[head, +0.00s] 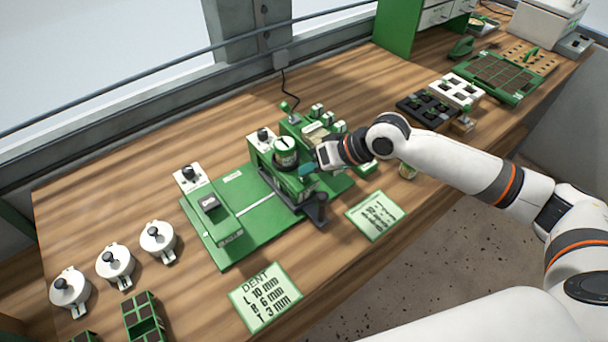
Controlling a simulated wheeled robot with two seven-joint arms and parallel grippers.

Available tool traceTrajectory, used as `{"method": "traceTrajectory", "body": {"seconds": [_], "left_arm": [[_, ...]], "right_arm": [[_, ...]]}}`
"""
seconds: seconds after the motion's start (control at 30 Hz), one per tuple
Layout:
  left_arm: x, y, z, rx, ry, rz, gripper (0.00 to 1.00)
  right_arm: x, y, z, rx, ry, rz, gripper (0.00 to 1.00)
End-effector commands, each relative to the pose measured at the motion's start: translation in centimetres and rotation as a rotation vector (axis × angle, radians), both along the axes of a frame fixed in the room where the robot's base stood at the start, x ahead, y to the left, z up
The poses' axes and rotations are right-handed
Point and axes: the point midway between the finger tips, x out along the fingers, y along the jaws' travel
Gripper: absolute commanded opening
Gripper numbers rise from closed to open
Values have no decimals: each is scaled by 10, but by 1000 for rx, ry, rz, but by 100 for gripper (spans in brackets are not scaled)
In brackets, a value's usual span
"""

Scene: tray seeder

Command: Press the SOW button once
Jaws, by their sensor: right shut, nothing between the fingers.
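The green seeder machine (262,215) stands in the middle of the wooden bench, with a green-and-white canister (286,150) on its raised part. My right gripper (307,169) is shut and empty. It comes in from the right and sits right beside the canister, over the machine's right part. A black lever-like part (317,207) stands at the machine's front, just below the gripper. I cannot read any SOW label, and the button cannot be made out; the gripper and wrist cover part of the machine. Whether the fingertips touch the machine cannot be told. My left gripper is out of view.
A DENT card (264,296) and another card (376,215) lie near the front edge. Several white lidded pots (115,264) stand at left. Seed trays (503,77) and black and white cell blocks (429,110) lie at right. Bare wood lies behind the machine.

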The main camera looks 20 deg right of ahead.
Motion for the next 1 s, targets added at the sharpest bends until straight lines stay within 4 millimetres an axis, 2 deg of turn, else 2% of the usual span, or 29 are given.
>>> {"method": "traceTrajectory", "body": {"seconds": [1.0], "left_arm": [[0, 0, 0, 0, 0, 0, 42]], "right_arm": [[0, 0, -10, 0, 1, 1, 0]]}}
